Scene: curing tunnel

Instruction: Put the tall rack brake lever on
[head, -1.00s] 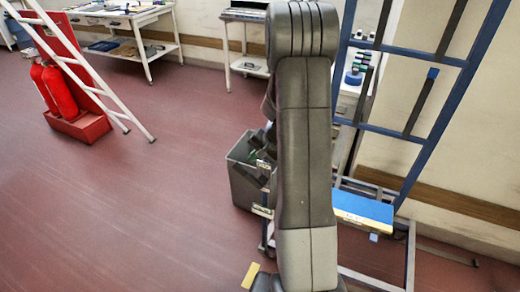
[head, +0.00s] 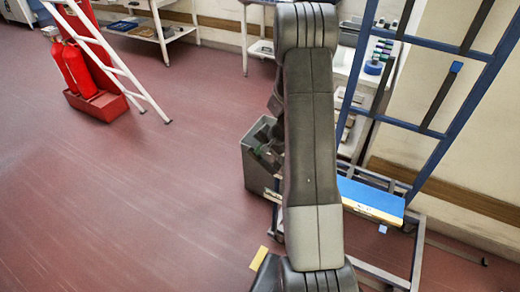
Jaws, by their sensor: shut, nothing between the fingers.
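The tall rack is a blue upright frame (head: 450,148) at the right, against the wall. A dark bar (head: 438,100) with a blue tip slants across it. Low grey frame rails (head: 416,255) lie below, with a small blue tab (head: 382,229) beside them. I cannot tell which of these, if any, is the brake lever, nor how it is set.
A grey bin (head: 258,178) stands on the floor behind my arm. A blue-topped board with a yellow edge (head: 372,198) lies right of the arm. A yellow strip (head: 259,258) is near my arm's base. Red extinguishers (head: 76,66) and a white ladder (head: 120,70) stand left. The left floor is clear.

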